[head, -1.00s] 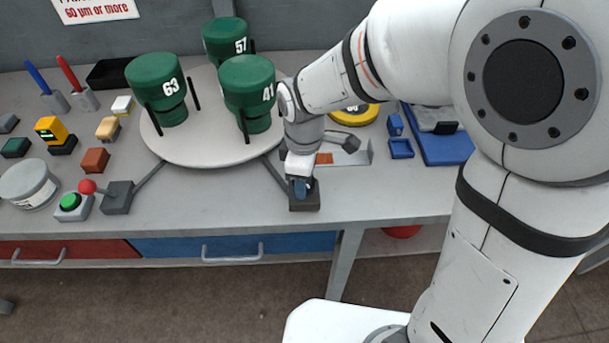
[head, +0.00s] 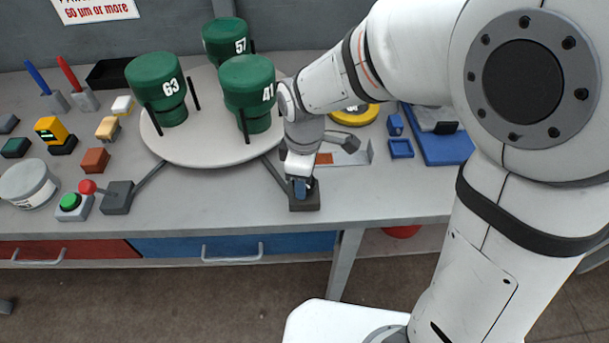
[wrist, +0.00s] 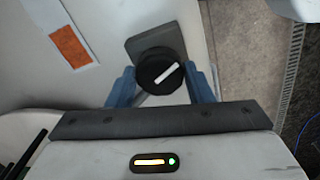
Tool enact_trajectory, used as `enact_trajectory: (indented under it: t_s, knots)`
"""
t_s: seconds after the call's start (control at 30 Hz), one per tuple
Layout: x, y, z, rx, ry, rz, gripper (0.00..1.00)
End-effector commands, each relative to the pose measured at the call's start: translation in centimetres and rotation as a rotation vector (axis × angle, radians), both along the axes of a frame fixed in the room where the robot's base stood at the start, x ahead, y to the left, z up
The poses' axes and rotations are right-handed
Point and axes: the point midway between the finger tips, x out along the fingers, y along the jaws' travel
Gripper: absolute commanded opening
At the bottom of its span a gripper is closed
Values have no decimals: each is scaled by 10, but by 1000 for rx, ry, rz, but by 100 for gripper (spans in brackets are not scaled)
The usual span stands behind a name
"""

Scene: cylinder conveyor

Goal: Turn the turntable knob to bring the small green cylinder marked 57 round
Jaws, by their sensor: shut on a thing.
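The small green cylinder marked 57 (head: 226,42) stands at the back of the round pale turntable (head: 205,155). Green cylinders marked 63 (head: 157,88) and 41 (head: 248,92) stand at its front left and front right. The black knob (wrist: 160,72) with a white bar sits on a dark base (head: 304,200) near the table's front edge. The bar slants up to the right in the wrist view. My gripper (wrist: 162,82) is shut on the knob, one blue finger on each side. In the head view my gripper (head: 301,188) hides most of the knob.
A yellow disc (head: 355,114) and blue tray (head: 440,146) lie right of the turntable. My arm covers the right side.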

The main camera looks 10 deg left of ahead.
Motion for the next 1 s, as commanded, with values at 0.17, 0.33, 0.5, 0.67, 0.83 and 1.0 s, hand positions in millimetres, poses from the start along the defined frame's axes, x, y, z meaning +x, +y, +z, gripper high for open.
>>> enact_trajectory:
  t_s: [0.17, 0.33, 0.5, 0.67, 0.83, 1.0]
  knots:
    - [0, 0, -1, -1, 1, 0, 24]
    - [0, 0, -1, -1, 1, 0, 59]
    - [0, 0, 0, -1, 0, 0, 68]
    - [0, 0, 0, 0, 0, 0, 68]
    - [1, 1, 16, 2, -3, 0, 68]
    - [1, 1, 46, 2, -3, 0, 68]
